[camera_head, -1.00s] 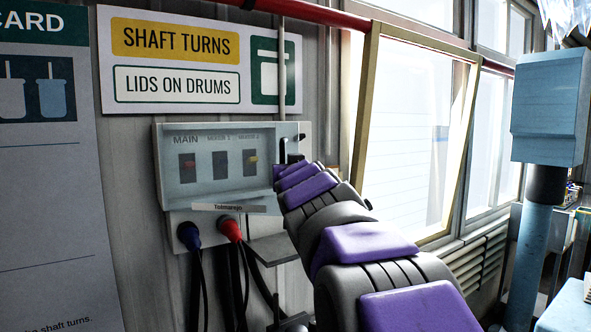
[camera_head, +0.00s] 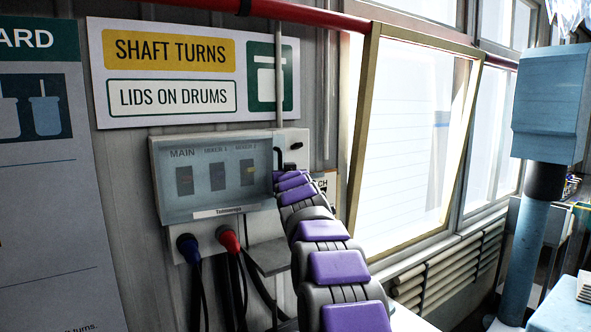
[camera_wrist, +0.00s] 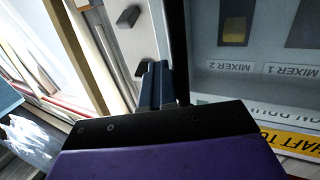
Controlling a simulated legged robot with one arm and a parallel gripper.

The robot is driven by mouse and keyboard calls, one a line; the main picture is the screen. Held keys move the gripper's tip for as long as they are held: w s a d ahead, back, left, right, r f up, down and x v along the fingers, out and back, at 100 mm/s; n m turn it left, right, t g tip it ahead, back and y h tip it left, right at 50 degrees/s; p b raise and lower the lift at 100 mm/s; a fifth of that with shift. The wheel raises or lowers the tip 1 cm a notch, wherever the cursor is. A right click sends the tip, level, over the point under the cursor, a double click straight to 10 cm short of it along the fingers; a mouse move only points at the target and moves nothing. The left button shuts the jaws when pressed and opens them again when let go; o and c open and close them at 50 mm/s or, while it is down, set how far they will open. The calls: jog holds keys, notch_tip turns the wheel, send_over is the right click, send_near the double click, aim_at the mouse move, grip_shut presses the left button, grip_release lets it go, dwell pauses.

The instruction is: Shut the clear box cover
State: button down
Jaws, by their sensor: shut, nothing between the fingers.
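The grey switch box (camera_head: 215,142) hangs on the wall with switches marked MAIN, MIXER 1 and MIXER 2 inside. Its clear cover (camera_head: 210,203) lies in front of the switches, flat or nearly flat to the box; a small gap cannot be ruled out. A white label strip sits at its lower edge. My gripper (camera_wrist: 157,84) is shut and empty, beside the dark upright edge at the box's right side in the wrist view. Contact cannot be told. The switch panel (camera_wrist: 250,55) appears upside down in the wrist view.
Blue and red plugs (camera_head: 228,240) with cables hang below the box. A sign (camera_head: 190,70) is above it. A tilted window frame (camera_head: 360,130) stands to the right, and a blue column (camera_head: 530,245) farther right. A small dark knob (camera_head: 296,146) sits right of the box.

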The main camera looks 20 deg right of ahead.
jog(key=shift+w+a+p, duration=0.25)
jog(key=shift+w+p, duration=0.35)
jog(key=shift+w, duration=0.7)
jog(key=shift+r, duration=0.1)
